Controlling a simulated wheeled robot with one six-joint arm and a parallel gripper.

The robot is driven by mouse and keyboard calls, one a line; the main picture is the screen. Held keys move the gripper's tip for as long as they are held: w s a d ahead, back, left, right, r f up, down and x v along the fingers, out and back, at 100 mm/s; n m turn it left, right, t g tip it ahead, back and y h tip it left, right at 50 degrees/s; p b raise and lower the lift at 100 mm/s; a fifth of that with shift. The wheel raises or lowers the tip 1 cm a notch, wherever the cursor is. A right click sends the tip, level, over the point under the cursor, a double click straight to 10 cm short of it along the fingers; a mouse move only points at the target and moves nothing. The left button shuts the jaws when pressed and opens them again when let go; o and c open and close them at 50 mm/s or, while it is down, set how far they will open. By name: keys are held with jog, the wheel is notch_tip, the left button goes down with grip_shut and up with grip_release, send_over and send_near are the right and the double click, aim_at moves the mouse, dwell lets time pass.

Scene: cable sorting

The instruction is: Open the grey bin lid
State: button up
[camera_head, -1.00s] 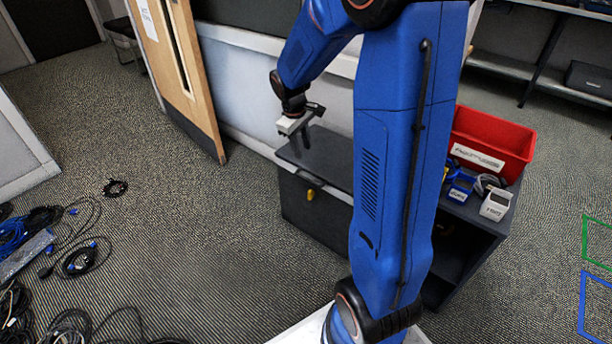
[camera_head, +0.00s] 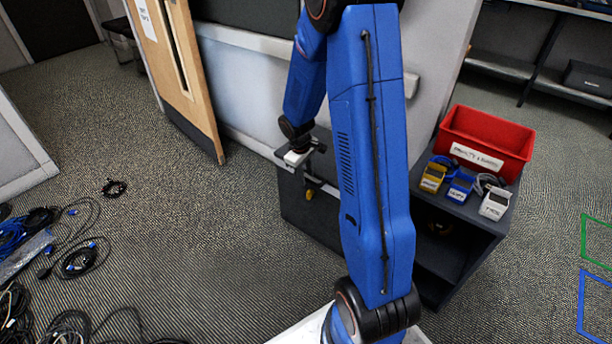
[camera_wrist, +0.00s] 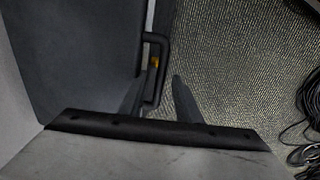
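The dark grey bin (camera_head: 294,208) stands against the wall, partly hidden behind my blue arm in the head view. Its flat lid (camera_wrist: 75,60) looks down, and fills the left of the wrist view. A black bar handle (camera_wrist: 165,60) sticks out at the lid's front edge, with a small yellow part (camera_wrist: 154,62) beside it. My gripper (camera_wrist: 164,77) is open, one finger on each side of the handle bar in the picture. Whether a finger touches the bar cannot be told. In the head view my gripper (camera_head: 308,172) is at the bin's front edge.
A dark shelf unit (camera_head: 455,225) right of my arm carries a red bin (camera_head: 487,140) and yellow, blue and white labelled devices. A wooden door (camera_head: 190,75) stands open at the left. Cables (camera_head: 80,258) lie on the floor at left. The carpet before the bin is clear.

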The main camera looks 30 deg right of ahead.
jog(key=shift+f, duration=0.25)
grip_shut()
jog(key=shift+r, duration=0.15)
